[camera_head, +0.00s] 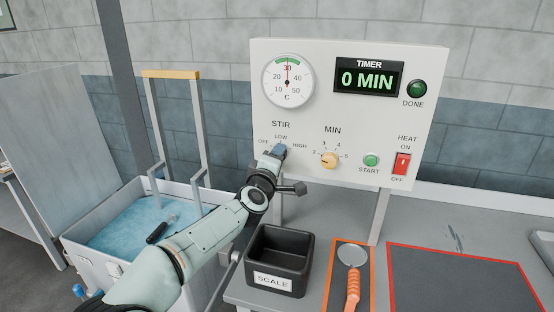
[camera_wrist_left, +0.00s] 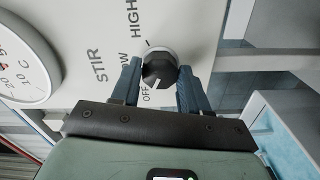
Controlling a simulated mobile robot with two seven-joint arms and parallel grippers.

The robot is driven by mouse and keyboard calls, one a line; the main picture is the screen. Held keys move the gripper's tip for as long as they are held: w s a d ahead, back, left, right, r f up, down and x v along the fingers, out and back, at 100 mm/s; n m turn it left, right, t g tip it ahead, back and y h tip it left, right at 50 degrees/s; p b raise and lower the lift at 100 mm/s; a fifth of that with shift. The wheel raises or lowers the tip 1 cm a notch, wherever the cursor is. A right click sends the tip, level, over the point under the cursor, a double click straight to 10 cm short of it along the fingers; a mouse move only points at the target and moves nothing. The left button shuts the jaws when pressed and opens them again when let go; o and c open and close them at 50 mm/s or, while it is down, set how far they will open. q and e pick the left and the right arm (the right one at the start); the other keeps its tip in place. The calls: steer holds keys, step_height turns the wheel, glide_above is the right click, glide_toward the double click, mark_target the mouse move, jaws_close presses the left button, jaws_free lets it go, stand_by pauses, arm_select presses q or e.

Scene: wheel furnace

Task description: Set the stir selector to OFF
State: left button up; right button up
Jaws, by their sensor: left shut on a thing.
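The stir selector (camera_wrist_left: 160,68) is a round dark knob on the white panel, marked OFF, LOW and HIGH. In the left wrist view a pale line on its face points toward the OFF label. My left gripper (camera_wrist_left: 158,72) has its blue fingers on either side of the knob and is shut on it. In the head view my left gripper (camera_head: 277,152) reaches the panel under the STIR label and hides the knob. My right gripper is in neither view.
The white control panel (camera_head: 325,118) also carries a dial gauge (camera_head: 288,80), a timer display (camera_head: 368,78) reading 0 MIN, a MIN knob (camera_head: 329,160), a START button (camera_head: 371,160) and a red heat switch (camera_head: 402,164). A black SCALE bin (camera_head: 279,245) stands below my left wrist.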

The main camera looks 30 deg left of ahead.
arm_select(q)
steer(key=o, duration=1)
steer(key=shift+o, duration=0.2)
steer(key=b+v, duration=0.2)
steer(key=v, duration=1.1)
steer(key=shift+s+d, duration=0.15)
